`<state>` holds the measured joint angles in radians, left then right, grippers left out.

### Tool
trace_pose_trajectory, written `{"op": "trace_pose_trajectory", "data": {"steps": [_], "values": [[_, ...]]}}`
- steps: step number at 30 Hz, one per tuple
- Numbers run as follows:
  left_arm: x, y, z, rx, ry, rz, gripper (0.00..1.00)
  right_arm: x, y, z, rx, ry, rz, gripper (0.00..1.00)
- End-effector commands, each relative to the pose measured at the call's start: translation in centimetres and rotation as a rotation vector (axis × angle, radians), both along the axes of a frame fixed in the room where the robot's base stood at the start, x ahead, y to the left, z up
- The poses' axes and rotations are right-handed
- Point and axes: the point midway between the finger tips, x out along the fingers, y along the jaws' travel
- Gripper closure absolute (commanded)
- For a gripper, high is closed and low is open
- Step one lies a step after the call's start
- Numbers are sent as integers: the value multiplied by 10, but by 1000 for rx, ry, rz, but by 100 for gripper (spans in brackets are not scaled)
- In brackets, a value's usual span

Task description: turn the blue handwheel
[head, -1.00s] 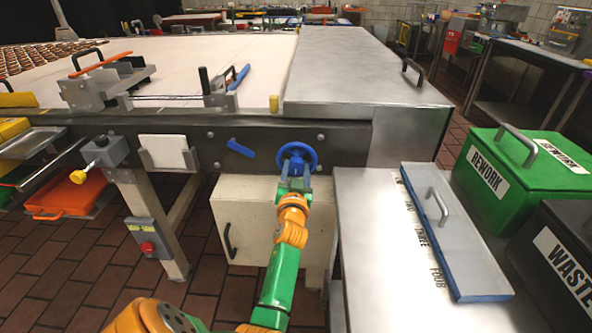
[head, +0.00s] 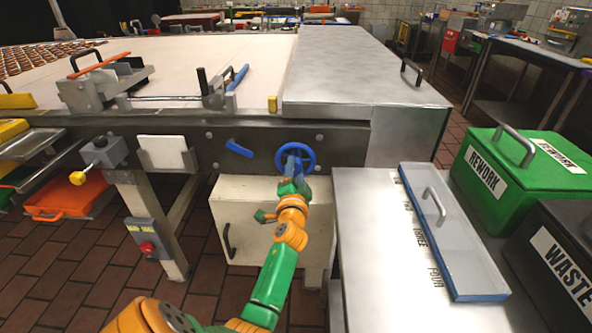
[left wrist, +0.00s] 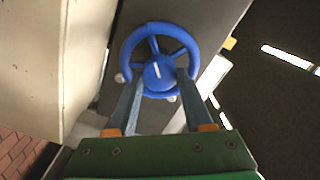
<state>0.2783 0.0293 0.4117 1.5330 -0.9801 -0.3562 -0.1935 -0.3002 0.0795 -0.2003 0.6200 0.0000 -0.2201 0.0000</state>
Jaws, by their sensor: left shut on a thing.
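The blue handwheel (head: 295,158) is mounted on the dark side panel of the conveyor, near its right end. It also shows in the left wrist view (left wrist: 158,62), with a white mark on its hub. My left gripper (head: 294,178) is at the lower part of the wheel. In the left wrist view the two fingers of my left gripper (left wrist: 156,85) reach up on either side of the hub, shut on the wheel. The exact contact points are partly hidden. My right gripper is not in view.
A blue lever (head: 239,148) sits left of the wheel on the same panel. A cream cabinet (head: 232,205) is below. A steel table (head: 375,270) stands close on the right, with a handled, blue-edged lid (head: 455,240) on it. A green REWORK bin (head: 515,165) is farther right.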

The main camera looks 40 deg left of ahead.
Motion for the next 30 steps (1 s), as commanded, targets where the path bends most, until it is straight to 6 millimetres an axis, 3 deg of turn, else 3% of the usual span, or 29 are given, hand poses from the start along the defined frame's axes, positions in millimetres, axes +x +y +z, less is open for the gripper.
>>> {"op": "trace_pose_trajectory", "data": {"steps": [30], "values": [[-1,2,3,740,619,8,100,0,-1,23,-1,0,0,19]]}}
